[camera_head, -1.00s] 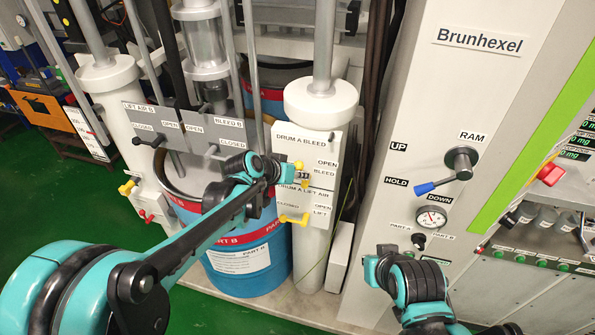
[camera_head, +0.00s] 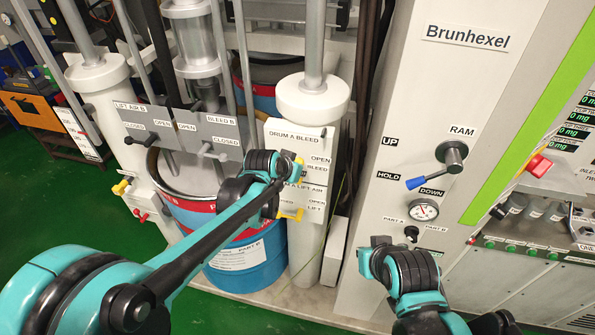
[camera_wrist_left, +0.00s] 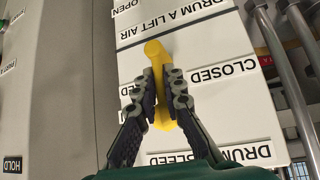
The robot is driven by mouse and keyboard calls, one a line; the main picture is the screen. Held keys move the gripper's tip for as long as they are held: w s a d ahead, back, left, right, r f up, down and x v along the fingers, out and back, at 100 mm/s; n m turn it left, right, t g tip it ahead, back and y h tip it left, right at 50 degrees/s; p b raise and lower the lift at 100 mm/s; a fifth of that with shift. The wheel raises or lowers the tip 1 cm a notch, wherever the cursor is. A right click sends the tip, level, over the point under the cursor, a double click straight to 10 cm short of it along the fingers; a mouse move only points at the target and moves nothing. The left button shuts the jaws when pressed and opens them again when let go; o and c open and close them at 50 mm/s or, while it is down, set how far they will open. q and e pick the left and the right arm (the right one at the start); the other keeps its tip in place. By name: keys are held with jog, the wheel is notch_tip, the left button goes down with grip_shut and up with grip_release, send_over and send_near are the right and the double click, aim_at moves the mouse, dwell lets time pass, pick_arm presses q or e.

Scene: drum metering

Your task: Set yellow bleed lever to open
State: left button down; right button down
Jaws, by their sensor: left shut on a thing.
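The yellow bleed lever (camera_wrist_left: 161,112) stands nearly upright in the left wrist view, where the panel labels appear upside down. My left gripper (camera_wrist_left: 162,88) is shut on it, with a finger on each side. In the head view, my left gripper (camera_head: 285,166) is at the drum A bleed panel (camera_head: 297,135) and hides most of the lever. The "CLOSED" label lies right of the lever in the wrist view. The "OPEN" label (camera_head: 320,159) shows in the head view. My right gripper (camera_head: 372,258) is near the cabinet front; its fingers are not clear.
A yellow lift air lever (camera_head: 291,214) sits just below on the same white column. A blue drum (camera_head: 240,265) stands left of it, under my left arm. The Brunhexel cabinet (camera_head: 400,100), with a blue-tipped ram lever (camera_head: 416,183), stands to the right.

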pick_arm(q)
jog(key=c, duration=1.6)
grip_release()
jog(key=shift+w+r, duration=0.25)
jog(key=shift+r, duration=0.1)
jog(key=shift+d+f, duration=0.1)
jog(key=shift+d, duration=0.05)
jog(key=shift+s+a+r, duration=0.2)
jog(key=shift+s+r, duration=0.1)
jog(key=v, duration=1.1)
jog(key=shift+s+d, duration=0.1)
jog(key=shift+s, duration=0.05)
jog(key=s+a+f+n+y+b, duration=0.2)
jog(key=s+a+f+b, duration=0.5)
jog(key=f, duration=0.5)
jog(key=s+a+f+n+y+b, duration=0.2)
jog(key=s+a+f+n+b, duration=0.2)
jog(key=s+a+f+b, duration=0.4)
jog(key=s+a+f, duration=0.3)
jog(key=s+f, duration=0.1)
jog(key=shift+s+a+g, duration=0.25)
jog(key=shift+s+g, duration=0.05)
jog(key=shift+s, duration=0.05)
